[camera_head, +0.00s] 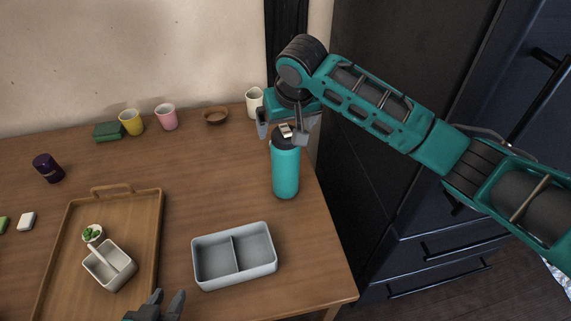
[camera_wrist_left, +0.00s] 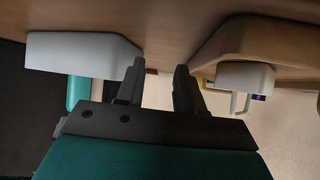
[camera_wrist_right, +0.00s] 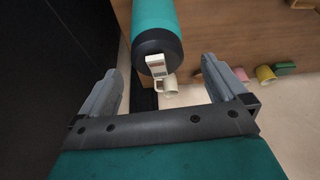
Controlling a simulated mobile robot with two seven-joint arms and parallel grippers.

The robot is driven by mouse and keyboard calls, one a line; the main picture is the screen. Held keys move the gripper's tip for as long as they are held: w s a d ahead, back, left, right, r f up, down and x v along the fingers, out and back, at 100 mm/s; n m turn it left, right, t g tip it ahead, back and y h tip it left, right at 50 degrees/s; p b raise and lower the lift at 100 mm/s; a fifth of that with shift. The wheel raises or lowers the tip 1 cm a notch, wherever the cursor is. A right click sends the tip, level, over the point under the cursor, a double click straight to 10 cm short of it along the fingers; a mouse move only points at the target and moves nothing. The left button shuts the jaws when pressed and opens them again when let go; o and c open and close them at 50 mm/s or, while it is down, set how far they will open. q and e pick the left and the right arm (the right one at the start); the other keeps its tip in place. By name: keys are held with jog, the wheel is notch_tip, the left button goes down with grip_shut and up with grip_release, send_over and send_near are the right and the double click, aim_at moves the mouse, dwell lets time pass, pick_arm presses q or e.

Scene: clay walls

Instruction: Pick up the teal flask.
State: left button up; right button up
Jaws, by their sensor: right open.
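The teal flask (camera_head: 286,175) stands upright on the table near its right edge, with a dark lid and a pale loop on top. In the right wrist view the flask (camera_wrist_right: 155,18) shows with its lid toward me, in the gap between the fingers and ahead of them. My right gripper (camera_head: 282,129) is open at the height of the lid; in the head view its fingers lie either side of the lid, with no clear contact. My left gripper (camera_head: 167,301) is open and empty at the table's front, left of the grey divided box (camera_head: 262,265).
A wooden tray (camera_head: 150,215) holds a white caddy (camera_head: 124,279) and a small potted plant (camera_head: 92,233). A white mug (camera_head: 254,102), brown bowl (camera_head: 215,116), pink cup (camera_head: 166,117) and yellow cup (camera_head: 131,122) stand at the back. Dark drawers (camera_head: 440,245) are at right.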

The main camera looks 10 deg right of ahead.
aim_at(286, 129)
jog(key=shift+x, duration=1.5)
jog(key=shift+d, duration=0.1)
jog(key=shift+c, duration=0.3)
jog(key=shift+r, duration=0.1)
grip_shut()
